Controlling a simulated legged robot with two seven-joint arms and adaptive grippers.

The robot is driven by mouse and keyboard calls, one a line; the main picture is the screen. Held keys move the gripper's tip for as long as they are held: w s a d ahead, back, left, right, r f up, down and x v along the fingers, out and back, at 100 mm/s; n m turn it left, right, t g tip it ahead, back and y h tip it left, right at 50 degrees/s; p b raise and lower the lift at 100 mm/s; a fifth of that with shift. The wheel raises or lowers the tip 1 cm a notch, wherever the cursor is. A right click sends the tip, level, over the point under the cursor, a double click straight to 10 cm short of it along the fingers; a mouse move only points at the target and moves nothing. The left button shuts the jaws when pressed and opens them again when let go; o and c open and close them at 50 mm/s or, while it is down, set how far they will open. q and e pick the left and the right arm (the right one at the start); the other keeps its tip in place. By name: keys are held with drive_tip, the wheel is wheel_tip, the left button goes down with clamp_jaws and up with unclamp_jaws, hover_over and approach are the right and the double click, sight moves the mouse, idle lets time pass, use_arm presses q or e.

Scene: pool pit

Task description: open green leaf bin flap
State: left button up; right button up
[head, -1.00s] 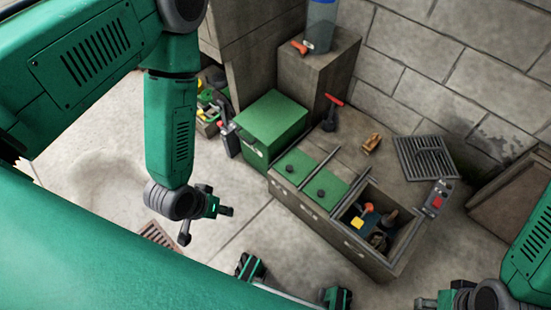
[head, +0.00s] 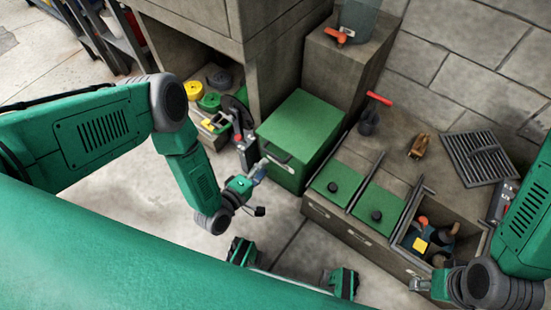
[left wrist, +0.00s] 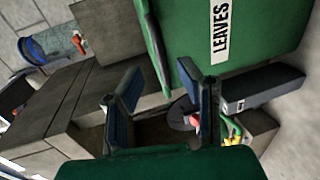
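The green leaf bin (head: 303,128) stands left of the concrete bench in the head view, its green top closed. A dark handle (head: 277,160) is on its front edge. In the left wrist view the green bin (left wrist: 268,25) carries a white LEAVES label (left wrist: 220,32), with a dark bar (left wrist: 155,45) along its edge. My left gripper (head: 260,189) is open and empty, just in front of the bin's front left side. Its spread fingers (left wrist: 165,103) show in the left wrist view, apart from the bar. My right gripper (head: 423,285) is low at the right; its fingers are unclear.
The bench holds two green lids (head: 378,207) and an open compartment with tools (head: 420,243). A dark upright tool (head: 241,128) stands close left of the bin. Floor in front is clear.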

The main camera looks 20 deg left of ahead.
sight(273, 155)
use_arm(q)
drive_tip(key=x, duration=0.2)
drive_tip(key=b+x, duration=0.1)
drive_tip(key=x, duration=0.1)
drive_tip(key=b+x, duration=0.1)
drive_tip(key=x, duration=0.1)
drive_tip(key=shift+w+a+f, duration=0.1)
drive_tip(key=shift+a+f, duration=0.05)
drive_tip(key=shift+a, duration=0.2)
drive_tip(key=shift+w+d, duration=0.2)
drive_tip(key=shift+d, duration=0.15)
drive_tip(key=shift+a, duration=0.15)
drive_tip(key=c, duration=0.6)
drive_tip(key=shift+a, duration=0.15)
clamp_jaws()
use_arm(e)
drive_tip(key=shift+a+f, duration=0.2)
drive_tip(key=shift+f, duration=0.35)
drive_tip(key=shift+a+f, duration=0.2)
drive_tip(key=shift+f, duration=0.35)
